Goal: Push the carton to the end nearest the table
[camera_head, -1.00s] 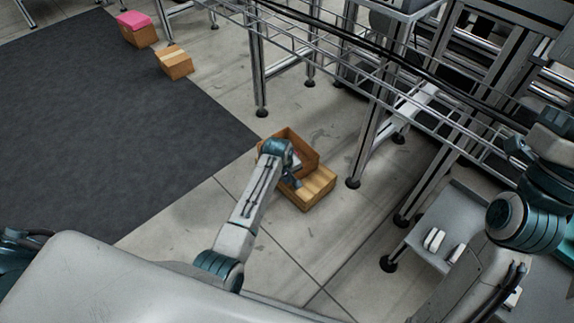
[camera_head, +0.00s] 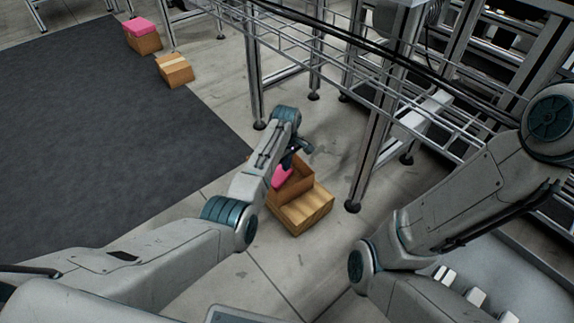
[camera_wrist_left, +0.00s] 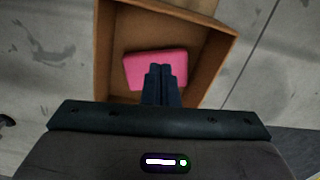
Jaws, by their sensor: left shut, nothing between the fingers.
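An open-topped brown carton (camera_head: 298,186) stands on the floor near the middle of the head view, with a pink block (camera_head: 282,176) inside it. The carton (camera_wrist_left: 214,50) and the pink block (camera_wrist_left: 136,70) also show in the left wrist view. A lower, box-like wooden piece (camera_head: 303,211) with a light striped top adjoins the carton's near side. My left gripper (camera_head: 290,160) is over the carton. Its fingers (camera_wrist_left: 161,72) are shut and empty, in front of the pink block; whether they touch it I cannot tell. My right gripper is out of view.
Two more boxes stand at the back left: one with a pink top (camera_head: 143,38) and a taped one (camera_head: 175,70). A dark mat (camera_head: 100,125) covers the left floor. Metal frame legs (camera_head: 365,155) rise right of the carton. A grey table (camera_head: 500,285) is at lower right.

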